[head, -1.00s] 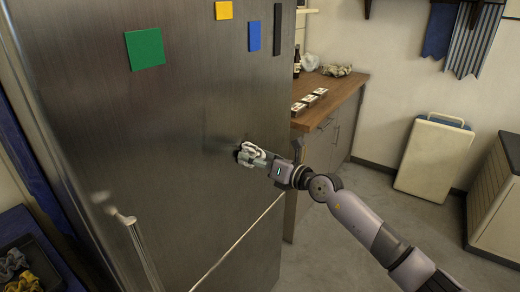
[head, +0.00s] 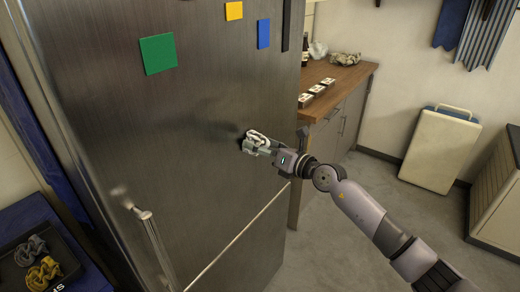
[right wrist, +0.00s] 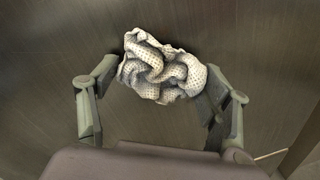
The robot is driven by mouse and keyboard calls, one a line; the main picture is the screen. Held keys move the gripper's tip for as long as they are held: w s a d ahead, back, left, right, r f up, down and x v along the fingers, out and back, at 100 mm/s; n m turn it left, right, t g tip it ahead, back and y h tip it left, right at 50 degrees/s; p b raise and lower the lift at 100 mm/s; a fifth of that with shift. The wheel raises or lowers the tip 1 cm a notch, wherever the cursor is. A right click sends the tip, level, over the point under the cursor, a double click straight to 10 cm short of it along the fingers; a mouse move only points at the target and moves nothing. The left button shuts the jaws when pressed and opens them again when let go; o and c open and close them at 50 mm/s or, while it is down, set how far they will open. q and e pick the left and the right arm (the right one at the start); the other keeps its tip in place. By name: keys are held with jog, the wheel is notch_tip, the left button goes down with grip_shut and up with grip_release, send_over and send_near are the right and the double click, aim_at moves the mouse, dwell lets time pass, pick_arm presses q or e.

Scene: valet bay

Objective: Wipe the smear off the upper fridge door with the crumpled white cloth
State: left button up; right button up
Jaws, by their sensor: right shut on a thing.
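The crumpled white cloth (head: 254,141) is against or very close to the upper fridge door (head: 185,170), near its right edge. In the right wrist view the cloth (right wrist: 160,70) is bunched, with small dark dots, between the two fingers. My right gripper (head: 264,148) is shut on it, facing the door; it also shows in the right wrist view (right wrist: 150,88). A faint dark patch (head: 208,106) shows on the door up and left of the cloth; I cannot tell whether it is smear or reflection. Any mark behind the cloth is hidden. My left gripper is out of view.
Green (head: 158,54), yellow (head: 234,11) and blue (head: 263,33) squares are on the door's upper part. A door handle (head: 152,240) sticks out at lower left. A wooden counter (head: 345,77) stands right of the fridge. A tray (head: 68,262) with cloths lies at lower left.

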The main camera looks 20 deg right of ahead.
aim_at(268, 142)
jog(key=shift+w+d+f+b, duration=0.25)
jog(key=shift+w+d+b, duration=0.55)
jog(key=shift+d+b, duration=0.3)
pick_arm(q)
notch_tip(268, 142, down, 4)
pick_arm(e)
jog(key=shift+w+d+r+b, duration=0.1)
jog(key=shift+w+d+b, duration=0.25)
jog(key=shift+b, duration=0.1)
jog(key=shift+r+p, duration=0.2)
jog(key=shift+p, duration=0.15)
jog(key=shift+s+a+p, duration=0.2)
jog(key=shift+a+p, duration=0.15)
jog(key=shift+p, duration=0.35)
jog(key=a+p, duration=0.1)
jog(key=s+p, duration=0.1)
jog(key=p, duration=0.1)
jog(key=shift+s+a, duration=0.2)
jog(key=shift+a, duration=0.15)
pick_arm(q)
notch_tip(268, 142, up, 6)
jog(key=p, duration=0.1)
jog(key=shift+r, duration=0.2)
pick_arm(e)
jog(key=shift+s+a+f, duration=0.2)
jog(key=shift+s+a, duration=0.2)
